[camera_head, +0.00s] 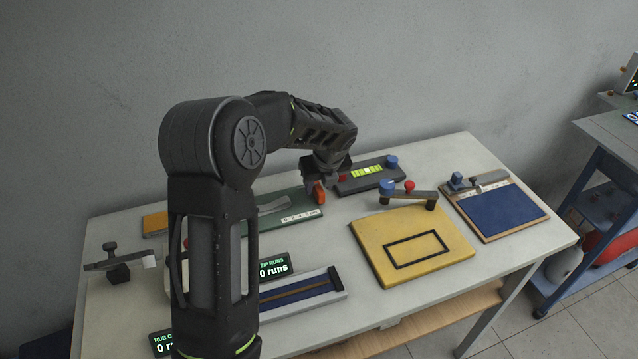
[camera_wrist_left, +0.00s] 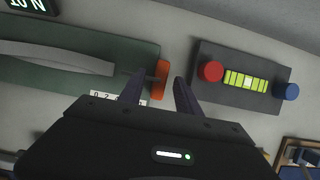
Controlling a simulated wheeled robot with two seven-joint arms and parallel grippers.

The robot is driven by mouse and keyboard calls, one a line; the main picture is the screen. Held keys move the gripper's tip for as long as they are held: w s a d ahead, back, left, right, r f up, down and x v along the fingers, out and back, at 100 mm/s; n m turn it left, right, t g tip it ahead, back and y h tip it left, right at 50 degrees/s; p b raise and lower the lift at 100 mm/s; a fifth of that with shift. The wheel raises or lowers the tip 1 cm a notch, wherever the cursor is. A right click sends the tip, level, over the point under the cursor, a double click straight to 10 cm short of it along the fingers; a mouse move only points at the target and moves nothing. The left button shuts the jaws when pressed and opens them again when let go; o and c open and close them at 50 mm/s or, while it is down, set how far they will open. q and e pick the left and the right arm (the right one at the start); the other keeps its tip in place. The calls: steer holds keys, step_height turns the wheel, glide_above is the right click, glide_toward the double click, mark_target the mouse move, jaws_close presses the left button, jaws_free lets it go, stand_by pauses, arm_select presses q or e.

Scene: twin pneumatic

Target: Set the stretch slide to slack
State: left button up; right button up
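The stretch slide appears to be the dark green board (camera_head: 290,208) with a grey band along it, a white number scale and an orange tab (camera_head: 319,192) at its right end. In the left wrist view the orange tab (camera_wrist_left: 160,80) lies between the fingertips of my left gripper (camera_wrist_left: 160,84). The fingers stand apart with gaps beside the tab; whether they are down at its height I cannot tell. The grey band (camera_wrist_left: 60,58) runs left from the tab. In the head view my left gripper (camera_head: 322,178) hides part of the board's right end. My right gripper is not in view.
Right of the green board is a dark board with a red knob (camera_wrist_left: 211,71), a lit yellow-green bar and a blue knob (camera_wrist_left: 292,91). A yellow pad (camera_head: 375,262), a blue tray (camera_head: 500,212) and a zip panel (camera_head: 302,293) lie nearer on the table. My left arm covers the left-middle.

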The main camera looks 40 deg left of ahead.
arm_select(q)
steer(key=shift+a+f, duration=0.1)
steer(key=shift+f, duration=0.15)
jaws_close()
stand_by(0.3)
stand_by(0.9)
